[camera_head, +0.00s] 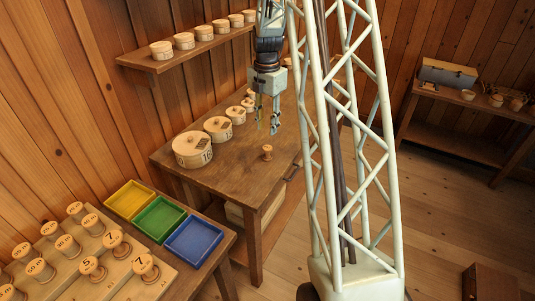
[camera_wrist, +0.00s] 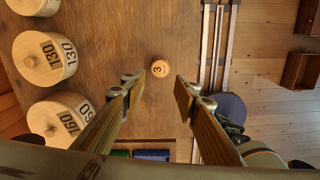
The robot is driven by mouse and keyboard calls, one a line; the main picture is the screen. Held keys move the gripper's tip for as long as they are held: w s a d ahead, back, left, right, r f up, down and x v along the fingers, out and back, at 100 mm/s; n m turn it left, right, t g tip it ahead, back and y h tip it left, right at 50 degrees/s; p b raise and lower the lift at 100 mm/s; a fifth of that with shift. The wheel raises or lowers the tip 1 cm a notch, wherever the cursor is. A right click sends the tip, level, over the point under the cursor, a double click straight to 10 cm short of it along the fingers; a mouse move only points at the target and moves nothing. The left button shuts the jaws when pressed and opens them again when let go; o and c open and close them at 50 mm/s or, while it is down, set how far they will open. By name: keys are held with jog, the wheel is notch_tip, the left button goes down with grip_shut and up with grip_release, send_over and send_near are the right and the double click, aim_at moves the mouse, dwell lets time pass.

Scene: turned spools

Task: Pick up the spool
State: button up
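A small turned wooden spool (camera_head: 267,152) stands upright on the wooden table (camera_head: 225,176), near its right edge. In the wrist view the spool (camera_wrist: 160,68) is seen from above, with a dark 3 on its round top. My gripper (camera_head: 267,128) hangs fingers-down above the table, with the spool below and apart from it. In the wrist view its two fingers (camera_wrist: 160,84) are spread wide with nothing between them at their tips. The spool appears just beyond the fingertips, roughly centred between them.
Round lidded wooden boxes (camera_head: 193,150) with numbers line the table's left side. Yellow, green (camera_head: 159,219) and blue trays lie on a nearer table with several numbered spools (camera_head: 92,268) on a board. A shelf (camera_head: 180,57) with round boxes is on the wall. Bare tabletop surrounds the spool.

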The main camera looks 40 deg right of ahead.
aim_at(268, 147)
jog(key=shift+f+b, duration=0.35)
jog(key=shift+f, duration=3.9)
jog(key=shift+d+f, duration=0.1)
jog(key=shift+f, duration=2.5)
jog(key=c, duration=0.4)
jog(key=shift+r, duration=0.1)
jog(key=shift+r, duration=1.75)
jog(key=s+a, duration=0.3)
jog(key=s, duration=0.1)
jog(key=s+a+r, duration=0.1)
jog(key=s+a, duration=0.2)
jog(key=s, duration=0.1)
jog(key=s+a, duration=0.4)
jog(key=shift+s+r, duration=0.15)
jog(key=shift+s, duration=0.1)
